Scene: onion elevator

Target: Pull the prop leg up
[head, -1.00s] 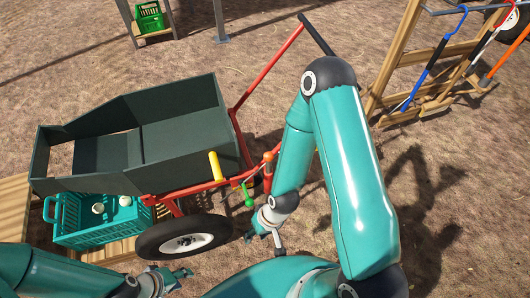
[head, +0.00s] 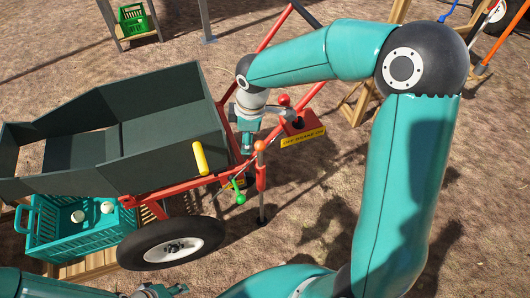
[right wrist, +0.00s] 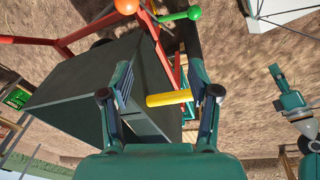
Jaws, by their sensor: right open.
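The prop leg (head: 261,180) stands upright beside the cart's red drawbar. It has an orange knob on top, a red sleeve and a grey foot at the ground. The orange knob also shows at the top of the right wrist view (right wrist: 127,5). My right gripper (head: 246,150) points down at the cart's front end, just behind and left of the orange knob. In the right wrist view it is open and empty (right wrist: 160,78), with the yellow handle (right wrist: 168,98) seen between its fingers. My left gripper (head: 165,291) is at the bottom edge, partly cut off.
The dark green cart (head: 165,125) has a rubber wheel (head: 170,245). A green-knobbed lever (head: 239,192) is near the leg. A red box with a yellow label (head: 302,137) is by the drawbar. A teal crate (head: 75,240) holds onions. A tool rack stands upper right.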

